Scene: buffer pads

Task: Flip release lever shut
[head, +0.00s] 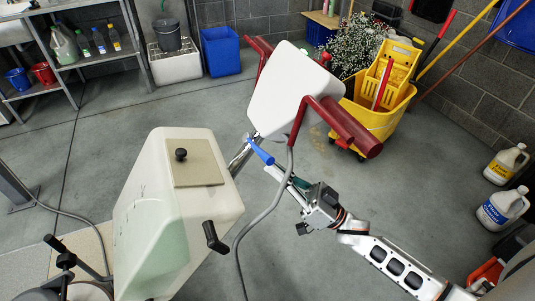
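The floor machine's white handle head (294,92) with dark red grips stands at the upper middle. A blue lever (259,151), which looks like the release lever, sticks out below the head, slanting down to the right. My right gripper (274,170) reaches in from the lower right. Its fingertips are at or very near the lever's lower end; I cannot tell whether they touch it. The finger gap is too small to make out. My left gripper is not clearly in view.
A cream tank (160,240) with a black knob and black crank stands at left centre. A grey cable (265,212) hangs from the handle. A yellow mop bucket (378,115) is behind. Jugs (503,208) stand at right. Floor between is open.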

